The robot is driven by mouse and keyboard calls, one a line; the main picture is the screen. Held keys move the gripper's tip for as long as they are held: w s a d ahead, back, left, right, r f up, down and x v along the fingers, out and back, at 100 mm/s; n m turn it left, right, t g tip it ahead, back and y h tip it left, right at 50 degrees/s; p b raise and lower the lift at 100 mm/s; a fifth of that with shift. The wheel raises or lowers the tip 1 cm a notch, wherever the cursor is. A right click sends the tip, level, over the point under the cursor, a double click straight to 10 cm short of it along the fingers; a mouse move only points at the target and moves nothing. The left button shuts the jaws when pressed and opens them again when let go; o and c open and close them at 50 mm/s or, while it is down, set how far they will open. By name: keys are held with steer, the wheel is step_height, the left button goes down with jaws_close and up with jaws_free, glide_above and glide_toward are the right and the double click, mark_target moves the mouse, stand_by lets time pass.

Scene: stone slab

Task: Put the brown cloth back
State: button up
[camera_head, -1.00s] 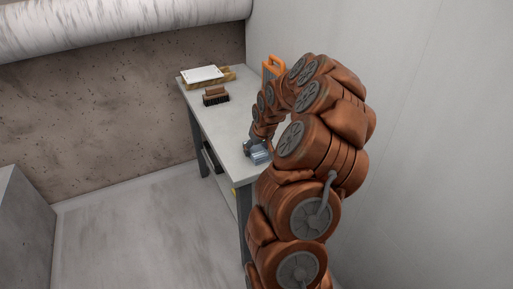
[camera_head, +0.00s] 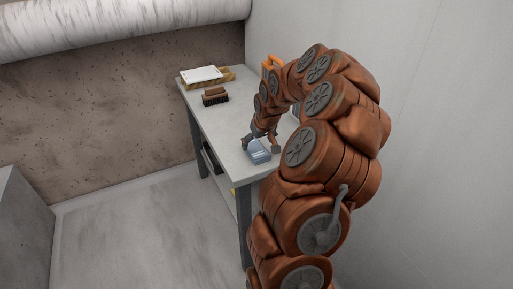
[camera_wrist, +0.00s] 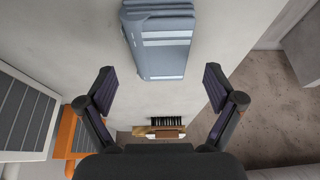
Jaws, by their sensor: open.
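I see no brown cloth in either view. A blue-grey, striped, folded-looking thing (camera_head: 259,152) lies on the near part of the grey tabletop (camera_head: 218,122). It also shows at the top of the wrist view (camera_wrist: 160,42); I cannot tell if it is cloth. My gripper (camera_head: 262,143) is just above and beside this thing, pointing down. In the wrist view my gripper (camera_wrist: 159,82) is open and empty, with its fingers wide apart and the blue-grey thing beyond the fingertips.
A brown brush with dark bristles (camera_head: 215,97) lies farther back on the table. Behind it is a wooden tray (camera_head: 226,79) with a white flat thing (camera_head: 202,74). An orange thing (camera_head: 270,63) stands by the right wall. The middle of the tabletop is clear.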

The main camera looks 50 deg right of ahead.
steer(key=b+v, duration=0.1)
steer(key=v, duration=0.7)
steer(key=s+a+r+n+g+y, duration=0.1)
steer(key=s+a+n, duration=0.15)
steer(key=a, duration=0.95)
steer(key=s+a+r+n+g+y, duration=0.1)
steer(key=s+a+r, duration=0.15)
steer(key=a, duration=0.85)
steer(key=s+a+f+g, duration=0.1)
steer(key=s+a+g, duration=0.1)
steer(key=s+a, duration=0.4)
steer(key=s+a+f+g, duration=0.2)
steer(key=s+a, duration=0.5)
steer(key=s, duration=0.8)
steer(key=shift+f, duration=0.3)
step_height(320, 180, up, 5)
steer(key=p, duration=0.5)
steer(key=shift+r, duration=0.25)
